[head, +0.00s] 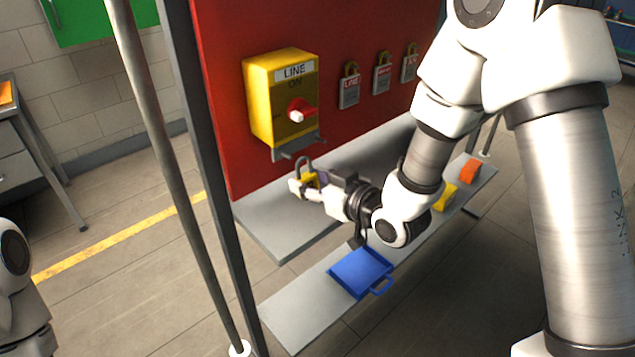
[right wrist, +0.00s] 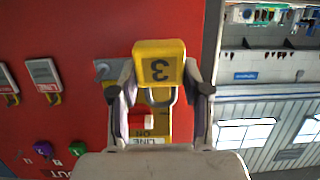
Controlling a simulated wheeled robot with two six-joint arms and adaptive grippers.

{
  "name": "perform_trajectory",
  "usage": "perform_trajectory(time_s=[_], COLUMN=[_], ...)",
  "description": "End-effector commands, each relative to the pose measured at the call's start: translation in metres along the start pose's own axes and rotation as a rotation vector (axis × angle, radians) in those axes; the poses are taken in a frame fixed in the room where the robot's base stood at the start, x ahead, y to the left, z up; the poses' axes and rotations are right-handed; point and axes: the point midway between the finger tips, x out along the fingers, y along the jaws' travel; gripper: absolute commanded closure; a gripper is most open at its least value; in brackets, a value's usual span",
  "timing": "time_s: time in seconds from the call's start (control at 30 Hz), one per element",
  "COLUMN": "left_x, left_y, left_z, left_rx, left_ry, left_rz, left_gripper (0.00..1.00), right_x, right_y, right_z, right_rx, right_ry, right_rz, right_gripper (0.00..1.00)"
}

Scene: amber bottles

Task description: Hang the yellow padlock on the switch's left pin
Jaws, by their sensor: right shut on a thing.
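The yellow padlock (head: 310,180) is in my right gripper (head: 307,187), its grey shackle up, just below the switch's bracket. In the right wrist view the padlock (right wrist: 158,64) shows a "3" and sits between the two fingers of my right gripper (right wrist: 160,82), which is shut on it. The yellow switch box (head: 279,98) with a "LINE" label and red knob hangs on the red board. A grey bracket with pins (head: 298,146) sticks out under it. The shackle is apart from the pins in the head view. My left gripper is not in view.
Several grey tags or padlocks (head: 349,92) hang on the red board (head: 225,60) right of the switch. A grey shelf (head: 262,225) lies below. A blue tray (head: 358,268), a yellow block (head: 446,197) and an orange block (head: 468,171) rest on a lower shelf.

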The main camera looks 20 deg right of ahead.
Motion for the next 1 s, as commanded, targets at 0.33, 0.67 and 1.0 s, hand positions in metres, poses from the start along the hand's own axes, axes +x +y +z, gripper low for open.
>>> perform_trajectory(time_s=[0.33, 0.67, 1.0], left_x=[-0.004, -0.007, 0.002], left_y=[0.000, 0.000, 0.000], left_z=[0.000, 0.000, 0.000], left_rx=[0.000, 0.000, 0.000], left_ry=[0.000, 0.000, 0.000], left_rz=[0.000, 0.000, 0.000], left_gripper=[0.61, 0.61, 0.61], right_x=[0.025, 0.048, 0.062], right_y=[0.000, 0.000, 0.000], right_z=[-0.005, -0.009, -0.002], right_rx=[-0.001, 0.000, 0.001], right_ry=[0.001, 0.002, 0.002], right_rz=[0.000, 0.000, 0.000], right_gripper=[0.91, 0.91, 0.91])
